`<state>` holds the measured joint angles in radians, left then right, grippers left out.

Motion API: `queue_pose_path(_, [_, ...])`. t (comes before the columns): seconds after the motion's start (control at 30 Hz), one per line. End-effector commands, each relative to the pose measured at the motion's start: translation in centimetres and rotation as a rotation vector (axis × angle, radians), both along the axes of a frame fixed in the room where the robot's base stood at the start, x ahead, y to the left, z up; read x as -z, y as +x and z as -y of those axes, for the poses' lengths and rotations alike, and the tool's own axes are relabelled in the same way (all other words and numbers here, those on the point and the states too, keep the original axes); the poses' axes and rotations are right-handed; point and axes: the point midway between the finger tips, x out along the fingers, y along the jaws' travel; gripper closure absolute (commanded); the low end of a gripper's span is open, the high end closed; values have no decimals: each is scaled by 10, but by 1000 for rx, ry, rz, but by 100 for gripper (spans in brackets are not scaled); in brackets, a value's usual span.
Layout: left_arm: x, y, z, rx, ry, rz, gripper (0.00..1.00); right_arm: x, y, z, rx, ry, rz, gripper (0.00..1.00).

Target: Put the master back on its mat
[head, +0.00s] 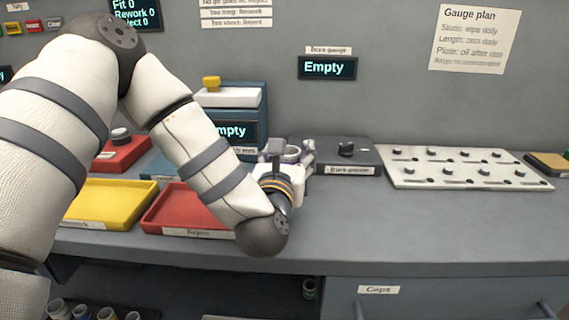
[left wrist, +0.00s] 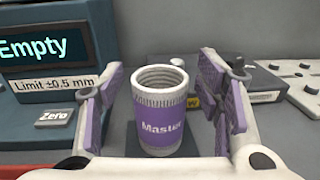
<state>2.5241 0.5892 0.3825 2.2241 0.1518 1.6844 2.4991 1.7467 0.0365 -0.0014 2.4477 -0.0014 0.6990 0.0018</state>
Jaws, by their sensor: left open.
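The master (left wrist: 160,118) is a metal cylinder with a threaded mouth and a purple band lettered "Master". It stands upright in the middle of the left wrist view, and part of its rim shows in the head view (head: 293,150). My left gripper (head: 291,157) is open, with one purple-padded finger on each side of the master; a gap shows on both sides. A dark flat patch (left wrist: 133,143), possibly the mat, lies under or just behind the master, mostly hidden by it. My right gripper is not in view.
A gauge with a screen reading "Empty" (left wrist: 42,48) stands close at left, with a Zero key (left wrist: 55,119). The bore gauge block (head: 335,152) and a pale pegged plate (head: 465,165) are at right. Red (head: 190,205) and yellow (head: 112,200) trays lie left. The front-right counter is clear.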

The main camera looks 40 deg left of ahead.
Motion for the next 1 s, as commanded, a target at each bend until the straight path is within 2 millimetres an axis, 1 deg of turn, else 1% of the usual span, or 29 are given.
queue_pose_path(0.2, [4,-41,20,4,-3,-9,41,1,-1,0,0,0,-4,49])
queue_pose_path(0.4, [0,-81,41,9,8,-6,41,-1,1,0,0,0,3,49])
queue_pose_path(0.5, [-3,-89,46,11,4,-10,41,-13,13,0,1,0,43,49])
queue_pose_path(0.63, [-3,-99,49,7,2,-7,41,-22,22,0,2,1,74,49])
queue_pose_path(0.8, [-1,-105,50,1,0,-1,41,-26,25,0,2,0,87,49])
queue_pose_path(1.0, [2,-105,50,-1,-1,-5,41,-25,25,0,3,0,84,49])
